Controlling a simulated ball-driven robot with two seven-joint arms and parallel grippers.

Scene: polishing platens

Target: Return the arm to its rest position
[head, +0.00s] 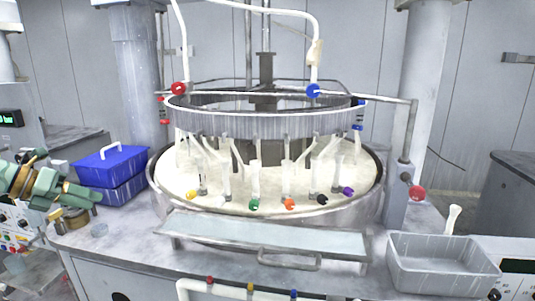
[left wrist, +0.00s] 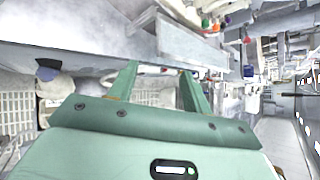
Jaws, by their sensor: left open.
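My left gripper (head: 76,203) is at the left edge of the head view, beside the front left of the grey bench. Its green fingers stand apart with nothing seen between them. In the left wrist view the gripper (left wrist: 157,68) also shows two green fingers spread, with an empty gap. The arm behind it comes in from the left edge. My right gripper is not in view.
The round polishing machine (head: 170,198) with coloured valves fills the middle. A blue lidded box (head: 112,165) stands close behind the left gripper. A grey tray (head: 440,275) is at the front right.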

